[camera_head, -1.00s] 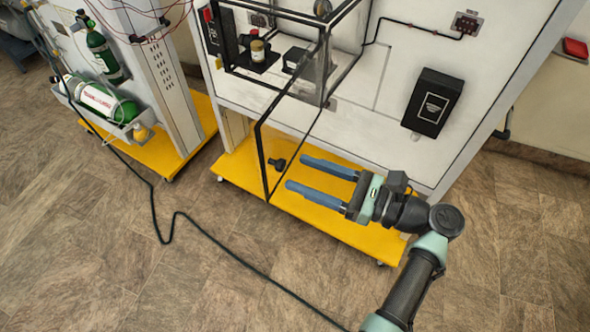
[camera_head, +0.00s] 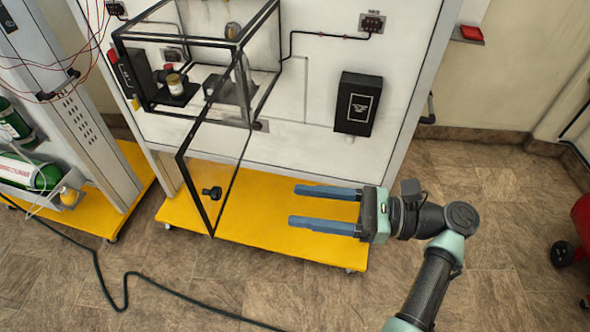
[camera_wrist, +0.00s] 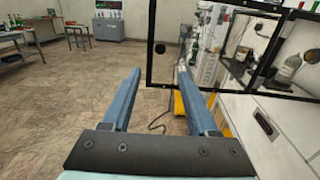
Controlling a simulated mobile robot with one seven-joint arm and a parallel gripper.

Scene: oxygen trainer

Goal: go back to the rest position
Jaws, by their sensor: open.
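My gripper (camera_head: 326,208) is open and empty, its two blue fingers pointing left in the head view. It appears above the yellow base (camera_head: 270,234) of the white panel. The clear, black-framed box (camera_head: 196,78) is fixed to the panel to the left, and its door (camera_head: 214,172) hangs open with a black knob (camera_head: 212,193). The fingertips are apart from the door in the head view. In the wrist view, the fingers (camera_wrist: 152,90) point toward the open door (camera_wrist: 164,62), and nothing is between them.
A black box (camera_head: 357,103) is on the white panel. A green cylinder (camera_head: 30,172) rests on a cart at the left. A dark cable (camera_head: 110,300) runs along the floor. A red object (camera_head: 581,222) stands at the right edge.

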